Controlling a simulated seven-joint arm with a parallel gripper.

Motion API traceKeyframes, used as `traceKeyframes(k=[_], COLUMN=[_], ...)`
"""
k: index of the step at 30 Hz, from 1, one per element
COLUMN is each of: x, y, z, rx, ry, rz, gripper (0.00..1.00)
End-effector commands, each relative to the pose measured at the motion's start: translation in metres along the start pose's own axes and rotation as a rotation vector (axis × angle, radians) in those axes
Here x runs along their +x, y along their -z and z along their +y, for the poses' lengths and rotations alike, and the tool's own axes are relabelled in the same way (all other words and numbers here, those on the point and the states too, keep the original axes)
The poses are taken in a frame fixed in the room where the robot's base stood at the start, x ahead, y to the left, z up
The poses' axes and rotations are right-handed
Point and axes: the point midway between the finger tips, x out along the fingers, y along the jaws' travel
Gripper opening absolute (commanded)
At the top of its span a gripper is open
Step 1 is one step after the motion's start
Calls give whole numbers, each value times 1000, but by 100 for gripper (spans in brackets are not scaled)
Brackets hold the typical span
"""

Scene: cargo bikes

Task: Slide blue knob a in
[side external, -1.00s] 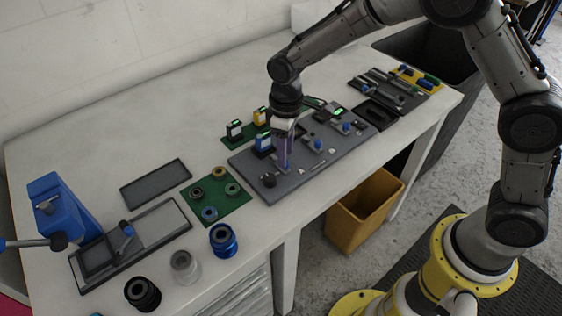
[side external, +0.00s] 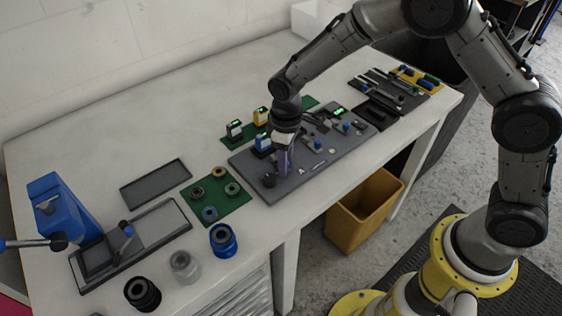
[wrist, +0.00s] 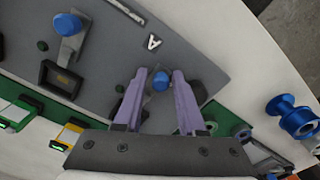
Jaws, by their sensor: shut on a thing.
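Blue knob a (wrist: 160,82) sits between my fingertips in the wrist view, beside the letter A label (wrist: 153,41) on the grey board (wrist: 205,25). My gripper (wrist: 159,76) has two purple fingers and is shut on this knob. In the side view my gripper (side external: 283,172) points down at the near left part of the grey board (side external: 325,176). The fingers hide the knob there. How far the knob's slide is in cannot be told.
A second blue knob (wrist: 68,24) stands on a slider beside a black frame (wrist: 62,79). A dark round knob (side external: 268,181) is close to the left of my fingers. A green mat with rings (side external: 232,205) lies further left.

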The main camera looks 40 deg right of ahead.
Motion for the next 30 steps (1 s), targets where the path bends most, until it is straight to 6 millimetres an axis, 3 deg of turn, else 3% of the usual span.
traceKeyframes(k=[23, 24, 30], x=[-4, -4, -3], y=[21, 21, 20], z=[8, 8, 8], rx=[-4, -4, -3], ry=[0, 0, 0], rz=[12, 13, 10], gripper=[0, 45, 45])
